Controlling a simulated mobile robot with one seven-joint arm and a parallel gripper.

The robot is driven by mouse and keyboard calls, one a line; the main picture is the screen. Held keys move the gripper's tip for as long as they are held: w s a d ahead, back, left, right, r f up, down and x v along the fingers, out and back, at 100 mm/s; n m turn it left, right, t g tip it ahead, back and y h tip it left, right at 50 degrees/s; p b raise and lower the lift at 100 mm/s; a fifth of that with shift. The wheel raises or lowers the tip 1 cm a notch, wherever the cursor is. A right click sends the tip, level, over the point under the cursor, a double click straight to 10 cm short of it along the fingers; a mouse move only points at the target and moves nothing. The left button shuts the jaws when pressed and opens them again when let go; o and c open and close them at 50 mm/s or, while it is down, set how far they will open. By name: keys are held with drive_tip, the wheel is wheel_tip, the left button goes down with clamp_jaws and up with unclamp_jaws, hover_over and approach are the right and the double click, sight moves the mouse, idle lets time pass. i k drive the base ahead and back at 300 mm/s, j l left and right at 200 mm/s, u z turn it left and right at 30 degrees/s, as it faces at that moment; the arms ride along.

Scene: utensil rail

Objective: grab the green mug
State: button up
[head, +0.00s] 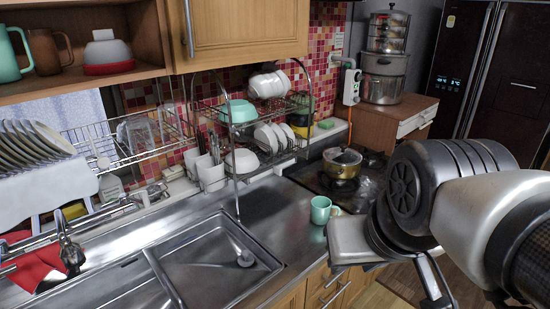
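A mint green mug (320,210) stands upright on the metal counter, right of the sink and near the front edge, with its handle to the right. A second green mug (10,56), cut off by the picture's left edge, stands on the wooden shelf at the upper left. My gripper (433,279) is at the lower right, partly hidden by my own arm. It is to the right of the counter mug, and no contact with the mug shows. Whether its fingers are open or shut is not clear.
A sink (212,265) lies left of the counter mug. A wire dish rack (237,175) with bowls and plates stands behind it. A stove with a lidded pot (342,165) is behind to the right. A brown mug (48,52) is on the shelf.

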sight(325, 212)
drive_tip(key=i+l+u, duration=0.15)
drive_tip(key=u, duration=0.2)
drive_tip(key=i+l+u, duration=0.1)
drive_tip(key=l+u, duration=0.25)
drive_tip(key=i+l+u, duration=0.1)
drive_tip(key=u, duration=0.2)
drive_tip(key=i+l+u, duration=0.15)
drive_tip(key=l, duration=0.45)
drive_tip(key=l+u, duration=0.15)
drive_tip(key=l, duration=1.25)
drive_tip(key=i, duration=0.15)
